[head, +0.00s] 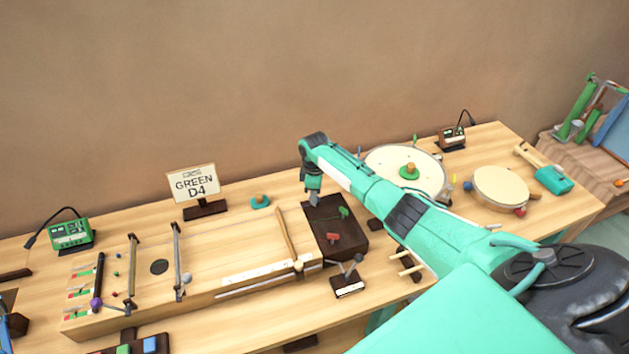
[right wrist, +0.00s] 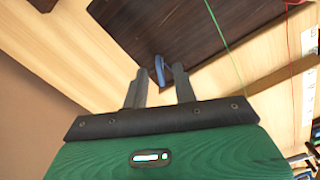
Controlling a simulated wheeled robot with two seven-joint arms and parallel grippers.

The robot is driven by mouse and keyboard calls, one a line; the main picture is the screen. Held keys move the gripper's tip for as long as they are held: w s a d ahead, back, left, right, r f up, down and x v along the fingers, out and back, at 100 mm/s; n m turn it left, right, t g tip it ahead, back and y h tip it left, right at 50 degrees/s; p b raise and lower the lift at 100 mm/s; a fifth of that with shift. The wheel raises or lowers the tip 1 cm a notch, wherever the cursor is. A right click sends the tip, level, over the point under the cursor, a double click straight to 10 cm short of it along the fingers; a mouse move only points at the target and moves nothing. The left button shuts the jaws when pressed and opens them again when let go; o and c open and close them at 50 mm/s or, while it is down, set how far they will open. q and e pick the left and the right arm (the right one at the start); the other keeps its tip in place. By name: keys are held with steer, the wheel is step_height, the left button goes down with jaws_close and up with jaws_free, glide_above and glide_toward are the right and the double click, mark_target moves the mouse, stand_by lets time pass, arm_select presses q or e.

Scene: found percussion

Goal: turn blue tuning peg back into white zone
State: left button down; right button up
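The blue tuning peg (right wrist: 160,68) stands on the dark brown peg block (right wrist: 195,30) in the right wrist view. My right gripper (right wrist: 160,72) is open, with one finger on each side of the peg and small gaps between. In the head view my right gripper (head: 313,198) is at the upper left corner of the peg block (head: 350,238), and the blue peg cannot be made out there. The green peg (head: 343,212) and red peg (head: 332,237) are on the same block. I cannot make out a white zone by the blue peg. My left gripper is not in view.
A green string and a red string cross the right wrist view. The long wooden soundboard (head: 220,255) runs left from the block. A sign reading GREEN D4 (head: 193,186) stands behind. A white drum (head: 385,158) and a stand with a small label (head: 348,287) are nearby.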

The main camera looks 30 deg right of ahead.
step_height(320, 180, up, 13)
steer(key=b, duration=0.2)
steer(key=shift+b, duration=0.4)
steer(key=shift+s, duration=0.1)
